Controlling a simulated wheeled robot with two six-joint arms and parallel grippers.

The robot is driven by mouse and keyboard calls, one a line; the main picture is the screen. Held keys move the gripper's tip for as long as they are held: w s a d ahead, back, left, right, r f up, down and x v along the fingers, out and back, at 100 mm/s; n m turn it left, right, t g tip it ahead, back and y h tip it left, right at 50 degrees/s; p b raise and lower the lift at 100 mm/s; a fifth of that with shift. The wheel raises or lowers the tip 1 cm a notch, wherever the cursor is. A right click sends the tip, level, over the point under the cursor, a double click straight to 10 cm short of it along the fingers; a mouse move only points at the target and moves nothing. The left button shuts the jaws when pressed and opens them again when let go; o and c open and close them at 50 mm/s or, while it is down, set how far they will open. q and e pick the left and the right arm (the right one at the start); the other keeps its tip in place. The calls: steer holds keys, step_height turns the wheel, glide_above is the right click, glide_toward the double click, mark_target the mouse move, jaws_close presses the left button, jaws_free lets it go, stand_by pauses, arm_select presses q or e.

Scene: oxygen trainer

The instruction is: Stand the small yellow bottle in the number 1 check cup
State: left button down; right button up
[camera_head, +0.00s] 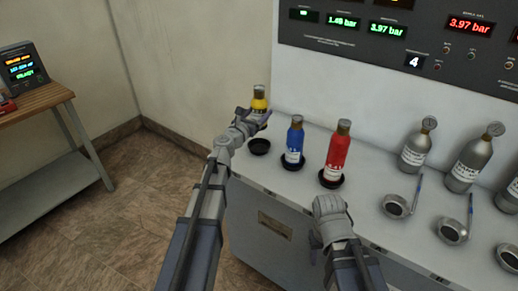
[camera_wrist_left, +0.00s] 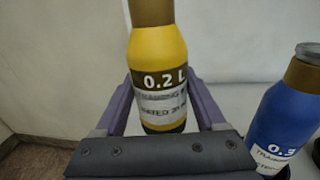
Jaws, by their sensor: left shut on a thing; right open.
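The small yellow bottle (camera_head: 259,103), labelled 0.2 L, is upright in my left gripper (camera_head: 256,117). It also shows in the left wrist view (camera_wrist_left: 160,70), with the two fingers on either side of it. In the head view it is above and behind an empty black round cup (camera_head: 259,147) on the grey counter. Three metal cups with blue stems stand further right: a near-left one (camera_head: 397,206), a middle one (camera_head: 452,231) and one at the right edge (camera_head: 508,257). No number is readable on any cup. My right gripper (camera_head: 328,206) is open and empty over the counter's front edge.
A blue bottle (camera_head: 295,140) and a red bottle (camera_head: 338,151) stand in black cups right of the empty one. Silver bottles (camera_head: 417,146) with gauges stand further right. A display panel (camera_head: 400,38) is behind, a wooden table (camera_head: 35,100) at far left.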

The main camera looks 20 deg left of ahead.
arm_select(q)
steer(key=shift+f+b, duration=3.05)
steer(key=shift+f, duration=0.1)
steer(key=shift+f, duration=0.1)
step_height(320, 180, down, 3)
steer(key=b, duration=0.3)
steer(key=shift+f+b, duration=0.2)
steer(key=shift+b, duration=0.15)
steer(key=shift+f, duration=0.2)
jaws_free()
steer(key=shift+r, duration=0.1)
